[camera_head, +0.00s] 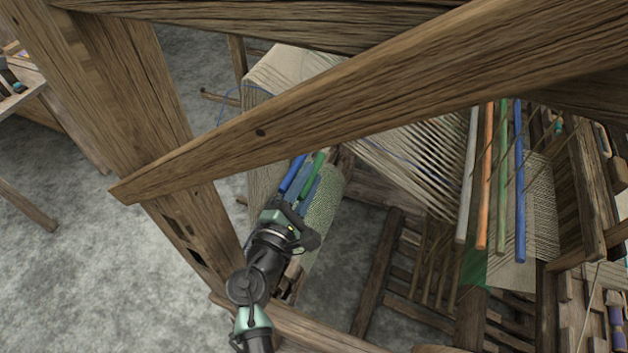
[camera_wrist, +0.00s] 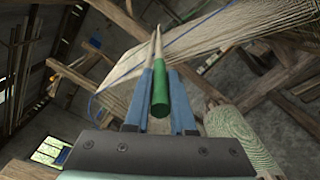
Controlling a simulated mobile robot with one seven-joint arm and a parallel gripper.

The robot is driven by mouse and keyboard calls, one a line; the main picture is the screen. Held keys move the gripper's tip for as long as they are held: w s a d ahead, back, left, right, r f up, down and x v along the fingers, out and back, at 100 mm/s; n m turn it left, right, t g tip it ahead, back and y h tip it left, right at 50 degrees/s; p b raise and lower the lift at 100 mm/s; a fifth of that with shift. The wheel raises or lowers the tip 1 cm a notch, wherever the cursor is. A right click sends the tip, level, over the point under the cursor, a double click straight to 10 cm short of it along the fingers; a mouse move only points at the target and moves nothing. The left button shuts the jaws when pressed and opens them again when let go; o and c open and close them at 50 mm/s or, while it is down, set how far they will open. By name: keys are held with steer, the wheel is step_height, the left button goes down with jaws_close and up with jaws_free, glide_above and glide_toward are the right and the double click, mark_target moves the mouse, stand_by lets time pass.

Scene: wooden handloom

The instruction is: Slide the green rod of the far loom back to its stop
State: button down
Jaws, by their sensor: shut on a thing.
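A green rod (camera_head: 316,163) lies along my gripper (camera_head: 302,180) near the left-hand woven cloth. In the wrist view the green rod (camera_wrist: 160,92) sits between the two blue fingers of my gripper (camera_wrist: 159,70), which is shut on it. Its rounded green end faces the camera, and a pale wooden length runs away beyond the fingertips. Another green rod (camera_head: 502,175) hangs among the coloured rods at the right, clear of my gripper. I cannot tell the held rod's stop in either view.
A large wooden beam (camera_head: 380,95) crosses in front of the loom, above my gripper. A thick post (camera_head: 135,85) stands at left. A rolled greenish cloth (camera_head: 323,210) lies close right of my gripper. White, orange (camera_head: 484,180) and blue (camera_head: 520,180) rods hang at right.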

steer(key=c, duration=0.8)
jaws_free()
steer(key=shift+w+a+r, duration=0.1)
steer(key=shift+a+r, duration=0.05)
steer(key=shift+a, duration=0.2)
steer(key=shift+o, duration=0.2)
steer(key=shift+s, duration=0.5)
steer(key=v, duration=1.2)
steer(key=shift+a, duration=0.15)
